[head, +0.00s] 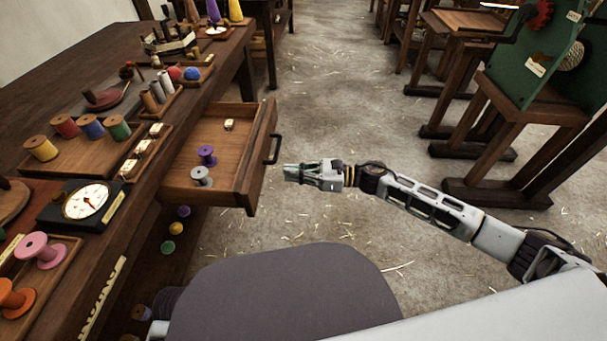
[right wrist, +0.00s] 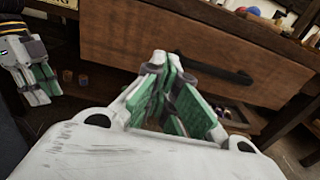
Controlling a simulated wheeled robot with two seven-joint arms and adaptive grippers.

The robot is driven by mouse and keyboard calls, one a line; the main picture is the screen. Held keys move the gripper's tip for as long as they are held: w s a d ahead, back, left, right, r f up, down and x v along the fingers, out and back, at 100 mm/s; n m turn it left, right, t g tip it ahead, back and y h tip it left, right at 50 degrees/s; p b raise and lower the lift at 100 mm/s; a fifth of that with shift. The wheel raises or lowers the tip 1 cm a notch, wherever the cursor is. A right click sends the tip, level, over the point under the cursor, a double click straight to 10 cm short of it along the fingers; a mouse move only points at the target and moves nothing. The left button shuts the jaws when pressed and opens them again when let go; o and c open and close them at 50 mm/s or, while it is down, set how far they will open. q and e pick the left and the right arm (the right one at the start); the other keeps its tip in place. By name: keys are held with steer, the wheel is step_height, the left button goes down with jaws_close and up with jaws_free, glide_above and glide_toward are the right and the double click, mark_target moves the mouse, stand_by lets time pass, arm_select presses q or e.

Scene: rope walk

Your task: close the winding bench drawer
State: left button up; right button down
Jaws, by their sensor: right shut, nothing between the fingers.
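The winding bench drawer (head: 238,180) stands pulled out from the bench (head: 150,205). Its wooden front with a dark bar handle (head: 274,148) faces right. Inside lie a purple spool (head: 207,156), a grey spool (head: 201,177) and a small pale block (head: 229,125). My right gripper (head: 288,173) is shut and empty, just right of the drawer front and apart from it.
The bench top carries coloured spools, a dial gauge (head: 86,201) and small trays. Several small spools sit under the drawer on the left. A green machine (head: 530,65) on a wooden stand is at the right. The floor (head: 345,110) between is clear but for straw.

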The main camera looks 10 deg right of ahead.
mark_target(262, 172)
steer(key=shift+b+x, duration=0.45)
steer(key=shift+x, duration=2.25)
arm_select(q)
steer(key=shift+x, duration=1)
arm_select(e)
steer(key=shift+w+a, duration=0.1)
steer(key=shift+a, duration=0.2)
arm_select(q)
steer(key=shift+s, duration=0.1)
